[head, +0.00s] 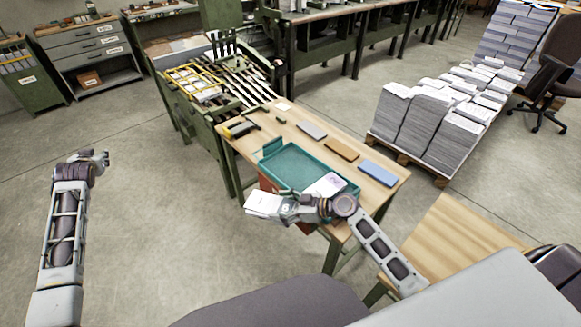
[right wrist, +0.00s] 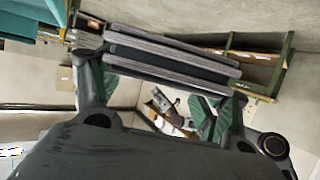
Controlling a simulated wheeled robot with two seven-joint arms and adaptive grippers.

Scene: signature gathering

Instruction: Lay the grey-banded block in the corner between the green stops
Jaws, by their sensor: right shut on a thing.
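A teal-green tray (head: 293,166) lies on the wooden table, with a raised green edge (head: 271,148) at its far left corner. A whitish block with a pinkish-purple mark (head: 325,185) lies in its near right part. My right gripper (head: 284,207) is shut on a pale block (head: 261,204), held out left of the tray's near side. In the right wrist view this block (right wrist: 170,54) shows layered grey sides with a dark grey band, between the fingers (right wrist: 165,92). My left gripper (head: 103,157) is far left over open floor, apart from everything; its jaw opening is unclear.
Grey (head: 311,130), brown (head: 341,149) and blue (head: 377,173) flat pieces lie along the table's far right side. A black-and-yellow tool (head: 240,129) lies at the far left end. A reddish box (head: 268,186) shows below the tray's left side. Stacked paper (head: 430,118) stands on a pallet behind.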

